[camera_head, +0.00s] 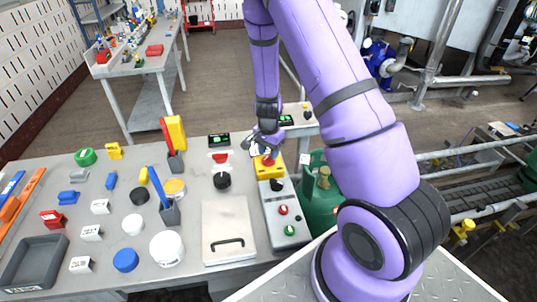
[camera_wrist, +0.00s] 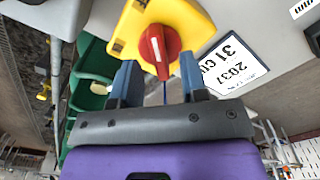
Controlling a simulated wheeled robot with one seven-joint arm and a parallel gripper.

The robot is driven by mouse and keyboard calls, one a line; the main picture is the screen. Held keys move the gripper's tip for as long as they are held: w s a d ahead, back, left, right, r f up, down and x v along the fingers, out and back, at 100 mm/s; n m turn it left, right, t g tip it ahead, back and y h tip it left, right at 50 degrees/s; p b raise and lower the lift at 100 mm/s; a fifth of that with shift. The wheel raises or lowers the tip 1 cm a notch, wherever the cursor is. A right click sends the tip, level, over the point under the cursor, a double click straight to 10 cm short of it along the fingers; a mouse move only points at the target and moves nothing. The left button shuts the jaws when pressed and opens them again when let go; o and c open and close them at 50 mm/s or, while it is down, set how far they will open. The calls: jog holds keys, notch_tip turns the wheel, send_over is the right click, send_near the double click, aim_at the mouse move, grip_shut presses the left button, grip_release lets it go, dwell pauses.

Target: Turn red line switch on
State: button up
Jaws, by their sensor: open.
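The red line switch is a red rotary knob (camera_wrist: 160,50) on a yellow plate (camera_wrist: 190,22) in the wrist view. In the head view the red knob (camera_head: 267,161) sits on the yellow top part of a grey control box (camera_head: 283,238). My gripper (camera_wrist: 160,75) is open, with its two blue-grey fingers on either side of the knob's near end, and nothing is held. In the head view my gripper (camera_head: 266,140) is right over the yellow plate. Whether the fingers touch the knob cannot be told.
The box also carries a black knob (camera_head: 277,185), a red button (camera_head: 283,210) and a green button (camera_head: 290,230). A lidded panel (camera_head: 229,222) lies left of it. A green container (camera_head: 322,207) stands to the right. Several small parts crowd the table's left side.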

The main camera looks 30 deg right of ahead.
jog(key=shift+f, duration=0.75)
jog(key=shift+c, duration=0.4)
grip_shut()
